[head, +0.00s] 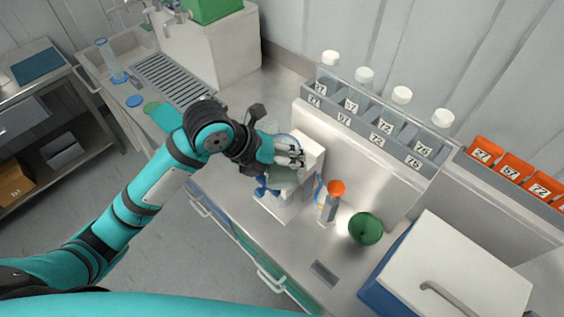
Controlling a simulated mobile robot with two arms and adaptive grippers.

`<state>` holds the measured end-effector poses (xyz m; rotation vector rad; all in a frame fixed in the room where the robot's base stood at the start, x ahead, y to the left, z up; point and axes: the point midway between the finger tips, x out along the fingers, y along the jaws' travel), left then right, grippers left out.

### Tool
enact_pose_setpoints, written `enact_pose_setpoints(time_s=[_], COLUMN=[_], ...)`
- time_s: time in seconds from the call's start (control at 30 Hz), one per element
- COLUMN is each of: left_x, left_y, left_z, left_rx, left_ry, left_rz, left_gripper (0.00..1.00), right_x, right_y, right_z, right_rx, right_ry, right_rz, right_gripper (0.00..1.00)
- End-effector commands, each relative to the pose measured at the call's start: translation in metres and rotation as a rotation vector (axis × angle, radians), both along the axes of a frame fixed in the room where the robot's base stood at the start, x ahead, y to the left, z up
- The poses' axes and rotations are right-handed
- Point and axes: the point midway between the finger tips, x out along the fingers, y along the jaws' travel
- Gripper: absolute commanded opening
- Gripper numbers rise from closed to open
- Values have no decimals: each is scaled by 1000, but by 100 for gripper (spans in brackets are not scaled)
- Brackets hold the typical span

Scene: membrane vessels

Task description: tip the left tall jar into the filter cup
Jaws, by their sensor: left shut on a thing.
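My left gripper (290,157) is over the metal bench, in front of a white stand (310,152). It is shut on a clear, pale vessel (282,140), which I take to be the left tall jar; its outline is mostly hidden by the fingers. The jar looks tilted, but its exact angle cannot be told. Just below the fingers a pale greenish cup (282,178) shows with blue parts beside it at the stand; it looks like the filter cup. Whether jar and cup touch cannot be told. My right gripper is not in view.
A bottle with an orange top (335,188) and a green round object (365,228) stand right of the stand. A white-lidded box (455,270) is at lower right. Numbered racks with white-capped bottles (402,95) and orange bins (513,167) line the back. A sink (118,48) is at upper left.

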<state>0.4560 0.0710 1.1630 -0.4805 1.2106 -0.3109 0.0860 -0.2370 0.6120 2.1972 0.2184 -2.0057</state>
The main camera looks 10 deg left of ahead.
Motion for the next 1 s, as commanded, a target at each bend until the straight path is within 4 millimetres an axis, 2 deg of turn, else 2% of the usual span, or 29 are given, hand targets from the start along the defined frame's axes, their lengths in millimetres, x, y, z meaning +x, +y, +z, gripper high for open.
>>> enact_pose_setpoints(time_s=[0.23, 0.6, 1.0], left_x=[4, 15, 17], left_y=[1, 3, 3], left_z=[2, 10, 12], left_rx=[-4, -29, -36], left_ry=[21, 145, 169], left_rz=[1, 1, 0], left_gripper=[30, 30, 30], right_x=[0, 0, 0], right_y=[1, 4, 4], right_z=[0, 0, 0], right_rx=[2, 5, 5], right_ry=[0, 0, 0], right_rz=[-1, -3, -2], right_gripper=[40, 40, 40])
